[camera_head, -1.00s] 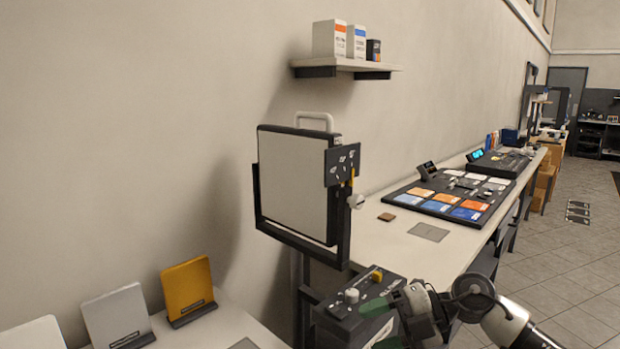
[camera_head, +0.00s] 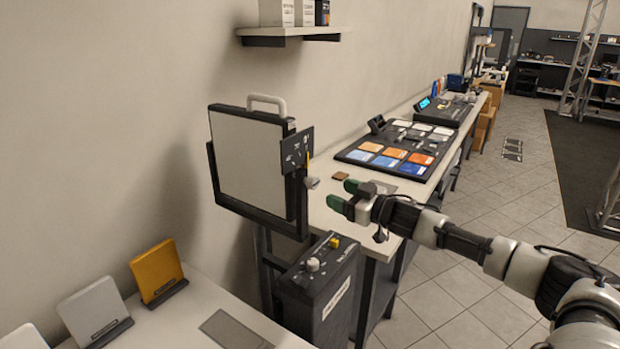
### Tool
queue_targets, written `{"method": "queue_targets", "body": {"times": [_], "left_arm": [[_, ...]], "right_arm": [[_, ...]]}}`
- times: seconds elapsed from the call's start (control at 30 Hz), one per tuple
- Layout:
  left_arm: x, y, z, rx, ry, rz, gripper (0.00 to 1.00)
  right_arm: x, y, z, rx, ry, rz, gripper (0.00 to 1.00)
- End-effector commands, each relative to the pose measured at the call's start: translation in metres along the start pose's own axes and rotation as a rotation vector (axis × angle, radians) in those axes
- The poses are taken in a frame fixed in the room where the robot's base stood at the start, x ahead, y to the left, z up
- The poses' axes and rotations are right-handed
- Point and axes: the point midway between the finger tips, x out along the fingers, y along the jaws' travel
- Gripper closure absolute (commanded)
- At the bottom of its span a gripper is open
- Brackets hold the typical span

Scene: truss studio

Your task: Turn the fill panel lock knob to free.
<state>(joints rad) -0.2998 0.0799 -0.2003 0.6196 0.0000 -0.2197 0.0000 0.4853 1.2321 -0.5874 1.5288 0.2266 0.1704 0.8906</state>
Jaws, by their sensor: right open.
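The fill panel (camera_head: 250,165) is a pale square light with a handle on top, held in a black yoke (camera_head: 210,185) at the centre left. A dark plate (camera_head: 296,152) with small markings sits on its right edge, with a yellow pointer (camera_head: 308,166) beside it. The pale lock knob (camera_head: 312,183) sticks out on the right side of the yoke. My right gripper (camera_head: 343,195) has green fingertips and is open and empty, a short way right of the knob and apart from it. Its fingers point left toward the knob. My left gripper is out of view.
A dark control box (camera_head: 318,290) with a white knob (camera_head: 312,264) and yellow switch (camera_head: 334,243) stands below the panel. Behind my right gripper, a bench holds a board of coloured tiles (camera_head: 392,152). A shelf (camera_head: 290,32) hangs above. Colour cards (camera_head: 158,270) stand at lower left.

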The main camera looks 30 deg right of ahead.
Motion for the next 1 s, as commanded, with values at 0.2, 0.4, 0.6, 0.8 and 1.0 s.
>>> {"method": "queue_targets", "body": {"times": [0.2, 0.4, 0.6, 0.8, 1.0], "left_arm": [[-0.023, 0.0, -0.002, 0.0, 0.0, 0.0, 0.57], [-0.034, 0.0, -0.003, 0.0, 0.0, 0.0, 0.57], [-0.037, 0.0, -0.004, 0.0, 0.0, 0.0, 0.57], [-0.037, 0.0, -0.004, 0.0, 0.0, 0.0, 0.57], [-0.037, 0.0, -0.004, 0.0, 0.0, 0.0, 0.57]], "right_arm": [[0.037, -0.001, -0.008, -0.002, 0.005, -0.003, 0.36], [0.07, -0.001, -0.005, -0.002, 0.004, -0.002, 0.36], [0.086, -0.001, -0.003, -0.002, 0.002, -0.004, 0.36], [0.089, -0.002, -0.002, -0.004, 0.001, -0.005, 0.36], [0.088, -0.002, -0.001, -0.004, 0.001, -0.004, 0.45]]}}
